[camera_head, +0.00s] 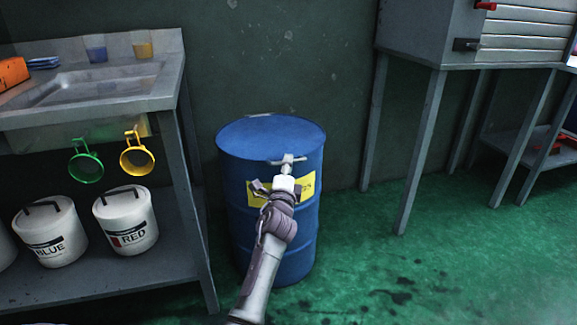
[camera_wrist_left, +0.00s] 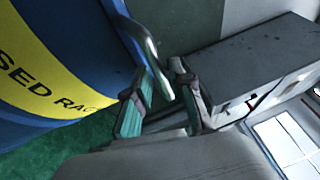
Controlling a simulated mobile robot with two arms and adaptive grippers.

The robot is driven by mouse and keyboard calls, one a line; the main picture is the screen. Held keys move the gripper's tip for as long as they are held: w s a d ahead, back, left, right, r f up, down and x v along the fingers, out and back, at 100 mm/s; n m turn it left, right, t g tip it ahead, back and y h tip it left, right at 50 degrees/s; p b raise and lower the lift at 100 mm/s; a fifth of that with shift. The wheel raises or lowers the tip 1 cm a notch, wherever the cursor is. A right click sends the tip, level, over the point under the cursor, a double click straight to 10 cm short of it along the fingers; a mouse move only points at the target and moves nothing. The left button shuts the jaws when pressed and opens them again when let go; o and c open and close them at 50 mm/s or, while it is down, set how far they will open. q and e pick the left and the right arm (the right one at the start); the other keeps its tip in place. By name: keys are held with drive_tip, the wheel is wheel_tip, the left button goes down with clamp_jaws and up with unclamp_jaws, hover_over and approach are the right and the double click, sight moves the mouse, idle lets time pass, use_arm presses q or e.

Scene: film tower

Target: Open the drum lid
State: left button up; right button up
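The blue drum (camera_head: 240,190) stands upright on the floor, with a yellow label on its side. Its flat blue lid (camera_head: 262,132) is on top, apparently closed. A grey metal handle (camera_head: 298,158) sits at the lid's front edge. My left gripper (camera_head: 286,168) reaches this handle from the front. In the left wrist view the fingers (camera_wrist_left: 163,78) are apart, and the curved handle bar (camera_wrist_left: 138,33) comes down between them. I cannot tell whether either finger touches it. The gripper partly hides the label and handle. My right gripper is not in view.
A metal sink bench (camera_head: 165,95) stands close to the drum's left, with white buckets (camera_head: 125,220) on its lower shelf and green and yellow cups hanging. A grey cabinet (camera_head: 425,35) on legs stands right. Green floor (camera_head: 350,260) is clear right of the drum.

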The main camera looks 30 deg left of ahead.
use_arm(q)
drive_tip(key=shift+x, duration=0.85)
drive_tip(key=shift+c, duration=0.4)
clamp_jaws()
